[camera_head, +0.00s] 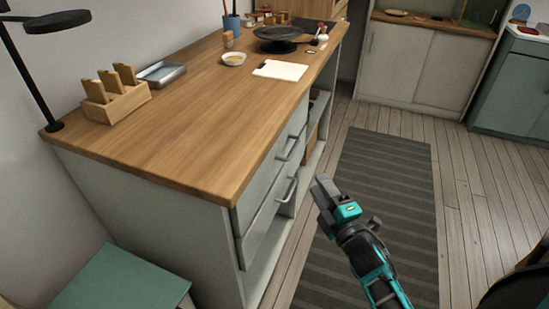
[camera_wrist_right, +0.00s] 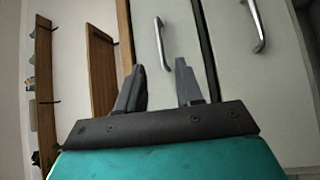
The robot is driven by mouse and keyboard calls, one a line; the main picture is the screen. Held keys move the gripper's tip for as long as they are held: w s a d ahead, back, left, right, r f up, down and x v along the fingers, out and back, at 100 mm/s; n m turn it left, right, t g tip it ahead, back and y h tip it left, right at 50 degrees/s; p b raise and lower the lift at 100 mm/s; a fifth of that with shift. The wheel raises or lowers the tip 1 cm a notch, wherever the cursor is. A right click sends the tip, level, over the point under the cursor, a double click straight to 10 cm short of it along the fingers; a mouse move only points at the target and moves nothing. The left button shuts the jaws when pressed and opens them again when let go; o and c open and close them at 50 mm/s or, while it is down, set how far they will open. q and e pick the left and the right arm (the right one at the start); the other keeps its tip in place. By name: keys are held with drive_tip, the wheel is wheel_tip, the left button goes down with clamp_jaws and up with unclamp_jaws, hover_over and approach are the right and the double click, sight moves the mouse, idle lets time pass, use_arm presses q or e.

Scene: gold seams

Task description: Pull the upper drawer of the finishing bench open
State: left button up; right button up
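The finishing bench (camera_head: 170,130) has a wooden top and pale grey drawer fronts on its right side. The upper drawer (camera_head: 268,165) looks shut, with a metal bar handle (camera_head: 293,147). Below it is a second handle (camera_head: 288,190). My right gripper (camera_head: 323,190) is in front of the drawers, apart from them. In the right wrist view, which is turned sideways, its two fingers (camera_wrist_right: 160,85) are open and empty. The upper drawer's handle (camera_wrist_right: 162,36) appears ahead, between the finger lines; the other handle (camera_wrist_right: 256,26) is to the right. My left gripper is out of view.
On the bench stand a wooden block with brushes (camera_head: 115,95), a metal tray (camera_head: 162,74), a small bowl (camera_head: 233,59), paper (camera_head: 280,70) and a dark turntable (camera_head: 278,35). A striped mat (camera_head: 385,190) covers the clear floor. A green stool (camera_head: 120,280) is at front left.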

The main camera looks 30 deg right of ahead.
drive_tip(key=w+d+r+b, duration=0.1)
drive_tip(key=w, duration=1.1)
drive_tip(key=shift+w+r, duration=0.35)
drive_tip(key=shift+w, duration=0.05)
drive_tip(key=shift+c, duration=0.3)
clamp_jaws()
